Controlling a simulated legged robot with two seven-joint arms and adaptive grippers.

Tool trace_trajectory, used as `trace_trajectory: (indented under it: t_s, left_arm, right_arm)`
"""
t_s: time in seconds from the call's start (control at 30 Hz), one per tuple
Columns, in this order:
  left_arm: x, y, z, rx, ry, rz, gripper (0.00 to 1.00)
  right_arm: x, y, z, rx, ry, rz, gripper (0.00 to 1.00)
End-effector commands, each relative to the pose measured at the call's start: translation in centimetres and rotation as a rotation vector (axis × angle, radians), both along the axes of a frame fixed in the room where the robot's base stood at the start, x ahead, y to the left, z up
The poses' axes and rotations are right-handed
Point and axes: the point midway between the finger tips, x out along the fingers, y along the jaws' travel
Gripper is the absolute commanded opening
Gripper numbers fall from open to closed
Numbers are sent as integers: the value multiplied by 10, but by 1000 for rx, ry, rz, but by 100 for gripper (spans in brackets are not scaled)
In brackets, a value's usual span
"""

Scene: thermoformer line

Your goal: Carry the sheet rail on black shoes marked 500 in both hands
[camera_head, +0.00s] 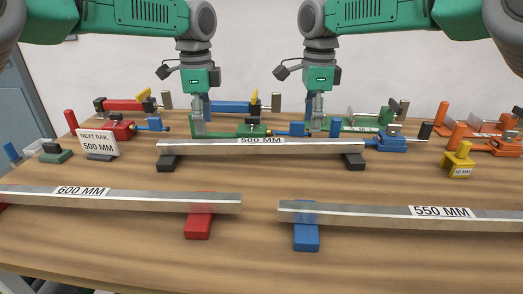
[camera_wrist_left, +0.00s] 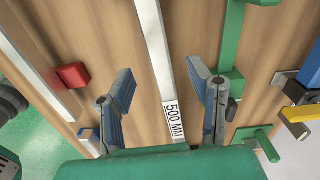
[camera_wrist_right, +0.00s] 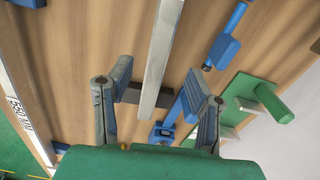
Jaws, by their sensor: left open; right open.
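The silver sheet rail (camera_head: 215,149) labelled 500 MM lies across the middle of the table on two black shoes, the left one (camera_head: 168,162) and the right one (camera_head: 354,162). My left gripper (camera_head: 201,126) is open and empty over the rail's left part. In the left wrist view the rail (camera_wrist_left: 156,45) runs between its spread fingers, label near the palm. My right gripper (camera_head: 316,126) is open and empty over the right part. In the right wrist view the rail (camera_wrist_right: 160,55) runs between its fingers, beside a black shoe (camera_wrist_right: 130,93). Neither gripper visibly touches the rail.
Nearer lie a 600 MM rail (camera_head: 130,201) on red shoes and a 550 MM rail (camera_head: 370,213) on blue shoes. A sign (camera_head: 98,144) reads NEXT RAIL 500 MM. Green, blue and red fixtures crowd behind the rail; a yellow block (camera_head: 459,158) stands right. Bare wood lies in front.

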Motion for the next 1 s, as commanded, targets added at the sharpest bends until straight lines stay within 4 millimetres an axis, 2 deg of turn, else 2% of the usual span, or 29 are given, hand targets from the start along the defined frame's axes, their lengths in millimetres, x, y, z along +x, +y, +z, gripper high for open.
trace_trajectory:
  t_s: [0.03, 0.2, 0.4, 0.83, 0.87, 0.9, 0.97, 1.0]
  left_arm:
    - [-1, 0, -11, -1, 4, 0, 47]
    - [-1, -1, -42, -1, 3, 0, 47]
    - [-1, -1, -66, 0, 1, -1, 47]
    - [-1, -1, -73, -1, -1, 0, 47]
    - [-1, -1, -73, -1, -1, 0, 40]
    - [0, -1, -73, -1, -1, 0, 25]
    - [0, -1, -73, -1, -1, 0, 4]
    - [0, -1, -73, 0, -1, 0, 0]
  right_arm:
    - [-1, 0, -12, 2, 5, 0, 47]
    - [-1, -1, -43, 2, 4, -1, 47]
    - [-1, -1, -66, 2, 1, -1, 47]
    - [0, 0, -74, 1, 0, 0, 47]
    - [0, 0, -74, 1, 0, 0, 40]
    - [0, 0, -74, 1, 0, 0, 25]
    - [0, 0, -74, 1, 0, 0, 4]
    - [0, 0, -74, 1, 0, 0, 0]
